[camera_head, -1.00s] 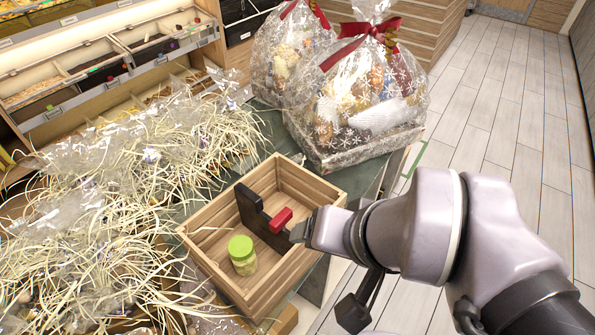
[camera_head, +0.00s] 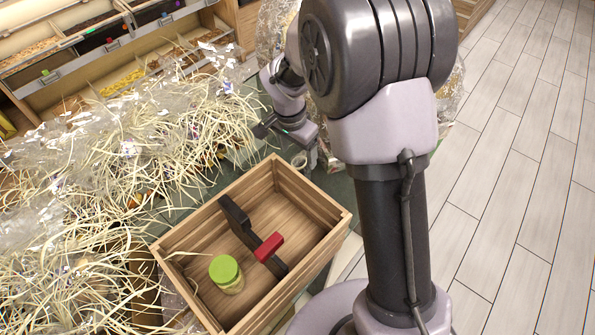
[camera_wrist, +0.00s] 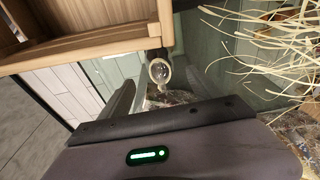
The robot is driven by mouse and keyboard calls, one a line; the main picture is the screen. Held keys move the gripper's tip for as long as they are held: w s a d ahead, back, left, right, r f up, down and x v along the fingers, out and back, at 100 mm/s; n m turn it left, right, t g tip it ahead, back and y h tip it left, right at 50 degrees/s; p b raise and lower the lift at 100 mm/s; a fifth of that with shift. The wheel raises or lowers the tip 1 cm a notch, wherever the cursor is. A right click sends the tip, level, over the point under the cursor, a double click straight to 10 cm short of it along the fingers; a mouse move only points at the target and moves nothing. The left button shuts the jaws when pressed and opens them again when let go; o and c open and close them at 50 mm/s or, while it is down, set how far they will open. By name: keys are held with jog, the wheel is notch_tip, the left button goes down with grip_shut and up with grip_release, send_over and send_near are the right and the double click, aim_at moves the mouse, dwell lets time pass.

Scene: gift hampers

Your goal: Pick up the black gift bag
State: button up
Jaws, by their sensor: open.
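I cannot make out a black gift bag for certain in either view. My gripper (camera_head: 287,146) is behind the wooden crate in the head view, low over the dark green table, with its fingers apart. In the wrist view my gripper (camera_wrist: 160,90) shows its two fingers spread. A small clear glass-like object with a dark top (camera_wrist: 160,72) is seen between and beyond the fingertips. It also shows beside the gripper in the head view (camera_head: 299,161). I cannot tell whether the fingers touch it.
The wooden crate (camera_head: 325,205) holds a black notched piece (camera_head: 236,217), a red block (camera_head: 269,247) and a green-lidded jar (camera_head: 226,271). Straw and clear wrap (camera_head: 110,185) cover the left. Wrapped hampers (camera_head: 450,95) stand behind my arm. The floor at right is clear.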

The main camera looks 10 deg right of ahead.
aim_at(300, 162)
jog(key=f+b, duration=0.1)
jog(key=f, duration=0.1)
jog(key=f+b, duration=0.1)
jog(key=f, duration=0.1)
jog(key=d+f+b, duration=0.1)
jog(key=f, duration=0.2)
jog(key=shift+w+f, duration=0.1)
jog(key=shift+w, duration=0.25)
jog(key=c, duration=1.6)
